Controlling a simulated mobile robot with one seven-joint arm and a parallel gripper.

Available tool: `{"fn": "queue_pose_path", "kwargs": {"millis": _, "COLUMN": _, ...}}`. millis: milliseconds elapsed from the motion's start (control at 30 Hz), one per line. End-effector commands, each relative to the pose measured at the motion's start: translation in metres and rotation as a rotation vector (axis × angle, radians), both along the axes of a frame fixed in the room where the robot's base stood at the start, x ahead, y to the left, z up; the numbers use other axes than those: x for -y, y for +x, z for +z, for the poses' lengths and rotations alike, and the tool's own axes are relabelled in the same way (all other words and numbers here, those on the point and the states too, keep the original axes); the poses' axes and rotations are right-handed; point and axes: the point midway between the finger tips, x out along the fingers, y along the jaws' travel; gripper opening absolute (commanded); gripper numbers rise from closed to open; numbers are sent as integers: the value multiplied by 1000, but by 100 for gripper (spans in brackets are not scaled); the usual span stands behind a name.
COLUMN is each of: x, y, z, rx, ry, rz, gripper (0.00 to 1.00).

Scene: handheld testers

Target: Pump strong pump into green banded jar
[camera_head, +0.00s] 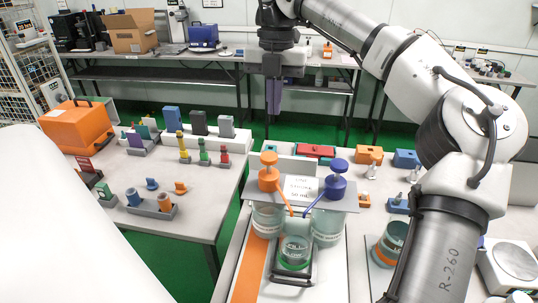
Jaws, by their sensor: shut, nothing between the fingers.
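An orange pump (268,172) and a blue pump (334,182) stand side by side on a grey plate, over two large clear vessels. Their thin spouts slant inward. Which one is the strong pump I cannot tell. A small clear jar with a green band (295,256) stands between and in front of the vessels, below the spout ends, on a dark-framed holder. My gripper (273,110) hangs pointing down, shut and empty, above and beyond the orange pump, touching neither pump.
A white label (302,188) with small, partly readable text sits between the pumps. An orange-banded jar (389,246) stands to the right, partly behind my arm. Small testers (368,154) line the bench behind. The left table (120,172) holds coloured blocks and an orange case (76,126).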

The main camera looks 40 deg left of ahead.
Motion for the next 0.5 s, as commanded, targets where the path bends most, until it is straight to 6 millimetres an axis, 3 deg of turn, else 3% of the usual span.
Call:
{"fn": "queue_pose_path", "kwargs": {"millis": 200, "x": -2, "y": 3, "z": 36, "rx": -1, "ry": 1, "rz": 1, "gripper": 0}}
{"fn": "queue_pose_path", "kwargs": {"millis": 500, "x": -2, "y": 4, "z": 46, "rx": -1, "ry": 0, "rz": 1, "gripper": 0}}
